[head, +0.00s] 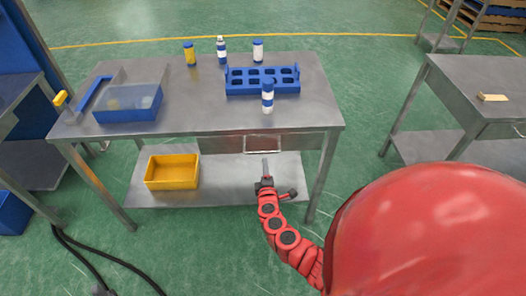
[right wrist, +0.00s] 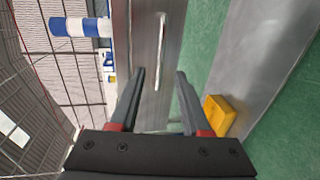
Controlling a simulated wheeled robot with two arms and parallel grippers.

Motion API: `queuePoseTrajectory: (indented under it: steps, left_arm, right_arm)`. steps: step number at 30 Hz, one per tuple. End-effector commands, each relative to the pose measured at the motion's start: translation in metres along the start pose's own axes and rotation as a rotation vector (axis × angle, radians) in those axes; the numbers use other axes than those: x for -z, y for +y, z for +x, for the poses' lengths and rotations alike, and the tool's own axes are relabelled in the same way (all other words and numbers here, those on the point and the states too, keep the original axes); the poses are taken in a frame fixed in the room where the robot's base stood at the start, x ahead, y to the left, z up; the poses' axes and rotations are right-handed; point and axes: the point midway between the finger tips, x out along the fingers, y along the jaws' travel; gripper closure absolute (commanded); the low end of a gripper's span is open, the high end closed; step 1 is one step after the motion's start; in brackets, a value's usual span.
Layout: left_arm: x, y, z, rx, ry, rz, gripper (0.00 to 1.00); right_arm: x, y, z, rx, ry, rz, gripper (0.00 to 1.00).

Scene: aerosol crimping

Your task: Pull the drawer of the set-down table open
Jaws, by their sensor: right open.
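The steel set-down table (head: 180,120) stands ahead, with its drawer (head: 225,145) under the right half of the top. The drawer front looks flush and shut. Its bar handle (head: 263,151) shows in the middle of the front, and the handle also shows in the right wrist view (right wrist: 161,50). My right gripper (head: 265,162) is just in front of and below the handle. In the right wrist view its two fingers (right wrist: 160,80) are apart and empty, pointing at the drawer front, with the handle beyond the tips. My left gripper is out of view.
A blue rack (head: 262,88), a blue-and-white can (head: 267,97), several other cans and a blue bin (head: 128,112) stand on the table. A yellow bin (head: 172,172) is on the lower shelf (head: 225,185). Another steel table (head: 475,75) stands at the right. The floor between the tables is clear.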

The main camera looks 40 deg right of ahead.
Motion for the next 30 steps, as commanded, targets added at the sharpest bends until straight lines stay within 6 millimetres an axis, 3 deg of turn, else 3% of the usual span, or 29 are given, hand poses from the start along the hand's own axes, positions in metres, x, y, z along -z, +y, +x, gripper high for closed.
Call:
queuePoseTrajectory:
  steps: [8, 18, 30]
  left_arm:
    - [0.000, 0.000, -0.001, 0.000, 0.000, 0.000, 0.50]
    - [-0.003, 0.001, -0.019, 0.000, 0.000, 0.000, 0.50]
    - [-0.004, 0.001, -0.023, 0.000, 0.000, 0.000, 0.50]
  right_arm:
    - [0.001, -0.001, 0.044, 0.002, 0.000, 0.002, 0.53]
    - [0.000, -0.003, 0.091, 0.000, -0.002, 0.001, 0.53]
    - [0.001, -0.002, 0.102, 0.004, 0.001, 0.001, 0.53]
